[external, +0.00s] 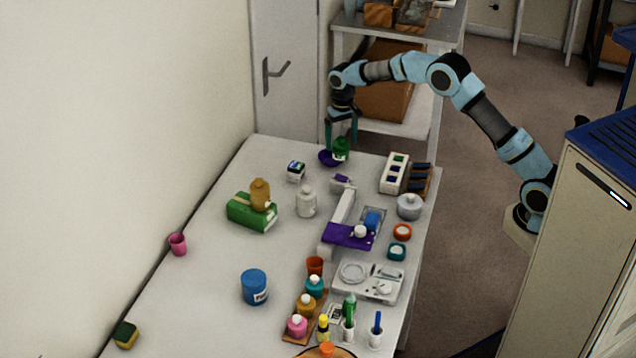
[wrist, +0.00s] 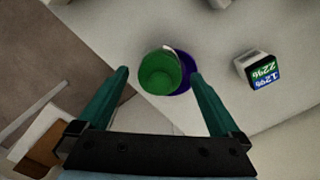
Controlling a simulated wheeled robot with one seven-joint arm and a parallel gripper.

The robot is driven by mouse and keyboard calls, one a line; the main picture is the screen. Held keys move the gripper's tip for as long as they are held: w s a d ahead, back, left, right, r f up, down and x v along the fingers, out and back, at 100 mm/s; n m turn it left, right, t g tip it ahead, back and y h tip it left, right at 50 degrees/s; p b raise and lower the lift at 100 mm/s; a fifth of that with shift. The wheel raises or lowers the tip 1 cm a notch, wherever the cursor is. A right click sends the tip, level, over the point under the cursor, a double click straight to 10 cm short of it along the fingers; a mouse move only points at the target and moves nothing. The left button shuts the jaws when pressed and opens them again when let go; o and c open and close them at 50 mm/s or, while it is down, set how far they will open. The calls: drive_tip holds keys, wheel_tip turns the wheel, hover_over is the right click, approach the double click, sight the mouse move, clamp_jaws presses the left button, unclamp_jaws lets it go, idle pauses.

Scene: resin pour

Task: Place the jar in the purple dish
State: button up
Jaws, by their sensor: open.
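A green round jar (external: 341,145) is at the far end of the table, overlapping a small purple dish (external: 326,158). In the wrist view the green jar (wrist: 160,73) covers much of the purple dish (wrist: 187,74), whose edge shows at its right. The jar seems to sit in or on the dish, but I cannot tell if it is fully inside. My gripper (external: 341,140) points down at the jar. In the wrist view my gripper (wrist: 160,75) is open, with one finger on each side of the jar and gaps visible.
A small labelled box (external: 296,170) stands nearby; it also shows in the wrist view (wrist: 257,70). A white rack (external: 394,173) and a white bottle (external: 306,201) stand nearer. A purple platform (external: 348,237) and several pots crowd the right side.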

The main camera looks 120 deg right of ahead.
wheel_tip(320, 180, up, 9)
drive_tip(key=shift+f+b, duration=0.1)
drive_tip(key=shift+b, duration=0.55)
drive_tip(key=w+a+f+n, duration=0.1)
drive_tip(key=w+a+n, duration=0.3)
drive_tip(key=a, duration=0.6)
drive_tip(key=w+a+f+n, duration=0.15)
drive_tip(key=w+a, duration=0.35)
drive_tip(key=a, duration=0.6)
drive_tip(key=w+a+n, duration=0.3)
drive_tip(key=w+a, duration=0.2)
drive_tip(key=a, duration=0.5)
drive_tip(key=s+a+f+n, duration=0.2)
drive_tip(key=s+a, duration=0.2)
drive_tip(key=a, duration=0.4)
drive_tip(key=s+a+f+n+t, duration=0.1)
drive_tip(key=s+a+f+n, duration=0.1)
drive_tip(key=a, duration=0.7)
drive_tip(key=s+a+f+n, duration=0.2)
drive_tip(key=s+a+n, duration=0.2)
drive_tip(key=s+a, duration=0.3)
drive_tip(key=shift+a+f+t, duration=0.2)
drive_tip(key=shift+a+t, duration=0.1)
drive_tip(key=shift+a, duration=0.95)
